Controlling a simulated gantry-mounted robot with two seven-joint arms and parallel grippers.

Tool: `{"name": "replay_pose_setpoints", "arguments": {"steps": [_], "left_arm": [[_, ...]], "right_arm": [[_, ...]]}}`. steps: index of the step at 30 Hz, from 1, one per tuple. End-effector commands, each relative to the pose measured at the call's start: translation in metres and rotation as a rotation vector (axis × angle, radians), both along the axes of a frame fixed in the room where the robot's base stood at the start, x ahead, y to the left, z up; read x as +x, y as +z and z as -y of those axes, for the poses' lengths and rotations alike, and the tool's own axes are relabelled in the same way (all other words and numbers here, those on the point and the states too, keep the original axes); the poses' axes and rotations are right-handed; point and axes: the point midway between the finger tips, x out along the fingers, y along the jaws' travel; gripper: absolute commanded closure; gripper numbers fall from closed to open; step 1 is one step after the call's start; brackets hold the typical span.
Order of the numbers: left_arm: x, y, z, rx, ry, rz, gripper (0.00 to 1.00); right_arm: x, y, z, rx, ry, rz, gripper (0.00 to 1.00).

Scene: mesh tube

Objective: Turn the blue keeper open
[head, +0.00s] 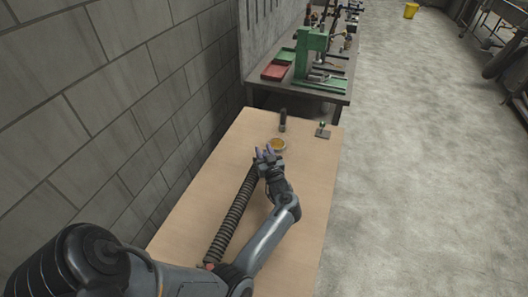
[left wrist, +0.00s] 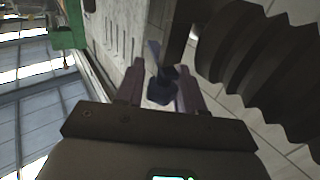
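A dark ribbed tube (head: 232,215) lies along the left side of the wooden table, its far end beside my left gripper. In the left wrist view the ribbed tube (left wrist: 265,70) fills the upper right. My left gripper (head: 264,153) is at the tube's far end, and its purple fingers stand apart. In the left wrist view a small dark blue piece, seemingly the blue keeper (left wrist: 160,86), shows between the fingertips of the left gripper (left wrist: 160,92). I cannot tell whether the fingers touch it. In the head view the gripper hides the keeper. My right gripper is out of view.
A small dish with yellow contents (head: 277,145) stands just beyond the gripper. A black upright cylinder (head: 283,121) and a small green-topped stand (head: 322,131) are farther back. A block wall (head: 110,110) runs along the left. The table's right part (head: 312,190) is clear.

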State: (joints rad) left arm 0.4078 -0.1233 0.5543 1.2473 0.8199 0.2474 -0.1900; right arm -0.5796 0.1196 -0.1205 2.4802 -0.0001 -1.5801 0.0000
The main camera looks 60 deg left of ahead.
Motion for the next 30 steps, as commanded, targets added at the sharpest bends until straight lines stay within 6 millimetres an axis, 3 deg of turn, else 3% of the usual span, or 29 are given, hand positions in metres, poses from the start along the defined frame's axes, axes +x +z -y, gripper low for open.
{"name": "replay_pose_setpoints", "arguments": {"steps": [1,7,11,21,30], "left_arm": [[0.000,0.000,0.000,0.000,0.000,0.000,0.71],[0.000,0.000,0.000,0.000,0.000,0.000,0.99],[-0.001,0.002,-0.001,0.002,-0.020,-0.001,0.99],[0.003,0.004,0.001,0.004,-0.316,-0.007,0.99],[0.006,-0.001,0.003,-0.001,-0.399,0.000,0.99]], "right_arm": [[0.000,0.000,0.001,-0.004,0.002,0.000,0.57],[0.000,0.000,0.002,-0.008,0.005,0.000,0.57],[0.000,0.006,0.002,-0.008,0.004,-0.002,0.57],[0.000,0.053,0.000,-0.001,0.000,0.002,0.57],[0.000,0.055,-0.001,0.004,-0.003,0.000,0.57]]}}
